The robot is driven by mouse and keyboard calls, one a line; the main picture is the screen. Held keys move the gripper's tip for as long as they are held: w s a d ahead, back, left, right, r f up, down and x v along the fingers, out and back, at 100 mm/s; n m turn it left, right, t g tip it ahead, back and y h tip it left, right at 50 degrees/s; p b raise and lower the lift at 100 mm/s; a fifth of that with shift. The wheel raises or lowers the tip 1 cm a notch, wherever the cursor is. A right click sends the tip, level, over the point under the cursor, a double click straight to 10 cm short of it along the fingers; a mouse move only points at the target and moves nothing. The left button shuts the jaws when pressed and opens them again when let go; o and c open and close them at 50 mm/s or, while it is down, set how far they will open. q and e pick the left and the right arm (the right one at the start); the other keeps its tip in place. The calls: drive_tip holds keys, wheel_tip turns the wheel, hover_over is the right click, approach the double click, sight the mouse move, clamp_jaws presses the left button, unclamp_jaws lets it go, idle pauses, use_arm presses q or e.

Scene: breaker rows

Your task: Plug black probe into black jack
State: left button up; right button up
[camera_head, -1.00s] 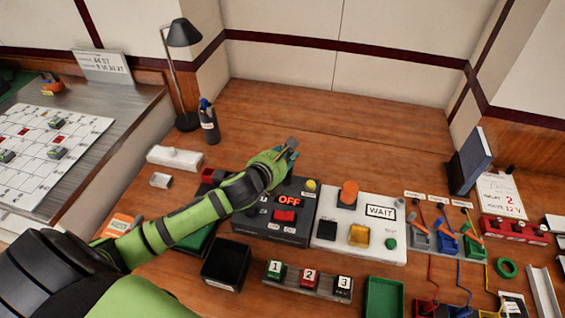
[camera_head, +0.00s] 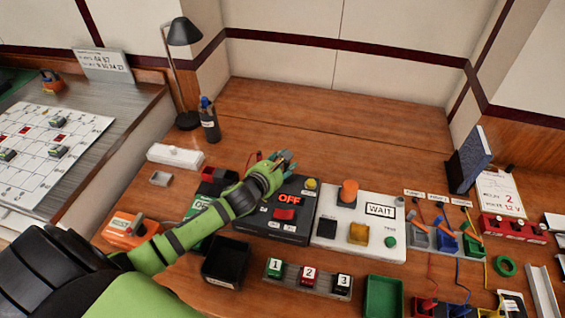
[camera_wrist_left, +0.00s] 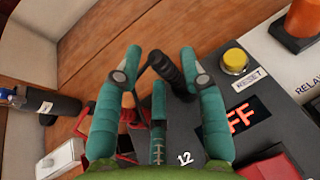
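My left gripper (camera_head: 285,162) reaches over the far edge of the black box (camera_head: 268,224) with the OFF display. In the left wrist view its teal fingers (camera_wrist_left: 160,75) are apart. A black probe (camera_wrist_left: 168,72) with a thin black lead stands between them, nearer the right finger; I cannot tell whether they touch. A red-and-orange probe (camera_wrist_left: 128,103) with a red lead is beside the left finger. A red tip (camera_head: 258,156) shows just left of the hand in the head view. I cannot make out the black jack. My right gripper is not in view.
The box carries a yellow reset button (camera_wrist_left: 234,61) and a red button (camera_head: 285,215). A white WAIT panel (camera_head: 370,240) stands to its right. A black bottle (camera_head: 209,122), a lamp (camera_head: 184,35) and a white box (camera_head: 175,156) are to the left. The table behind is clear.

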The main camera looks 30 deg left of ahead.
use_arm(q)
drive_tip(key=shift+r, duration=0.15)
drive_tip(key=shift+s+r, duration=0.1)
drive_tip(key=shift+s, duration=0.05)
drive_tip(key=v, duration=1.1)
drive_tip(key=shift+s+r+b, duration=0.2)
drive_tip(key=shift+s+b, duration=0.15)
drive_tip(key=shift+b, duration=0.05)
